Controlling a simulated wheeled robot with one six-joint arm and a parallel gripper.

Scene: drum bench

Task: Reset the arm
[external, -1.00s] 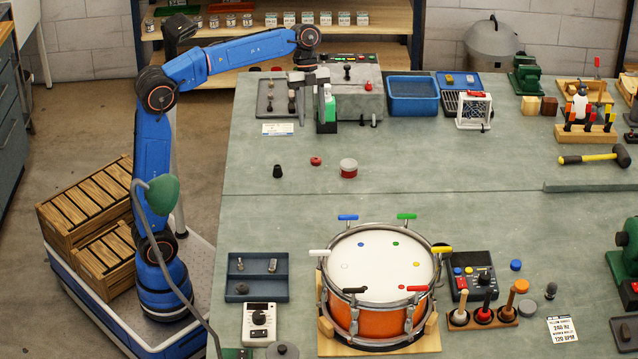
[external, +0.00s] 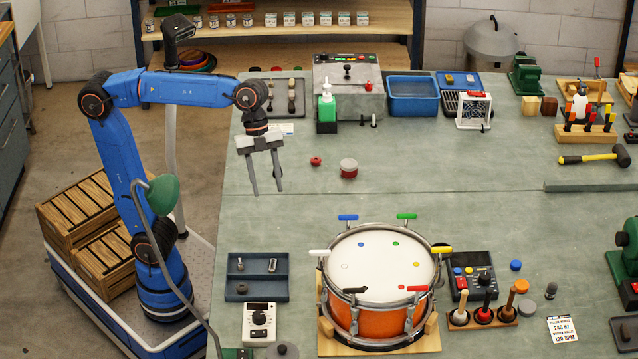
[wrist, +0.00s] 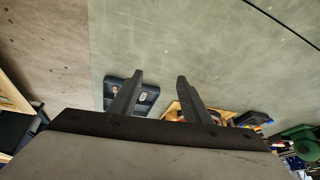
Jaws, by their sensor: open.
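My gripper (external: 267,190) is open and empty. In the external view it hangs with its fingers pointing down, above the left part of the green bench top (external: 280,215). My blue arm reaches to it from the left. In the wrist view the two dark fingers of my gripper (wrist: 155,88) stand apart with bare bench between their tips. The small black piece seen earlier on the bench is not visible now, and the gripper is in front of that spot.
The orange drum (external: 378,265) stands at the front middle, with a dark blue tray (external: 258,290) to its left. A red knob (external: 315,161) and a red-and-white jar (external: 348,168) are right of my gripper.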

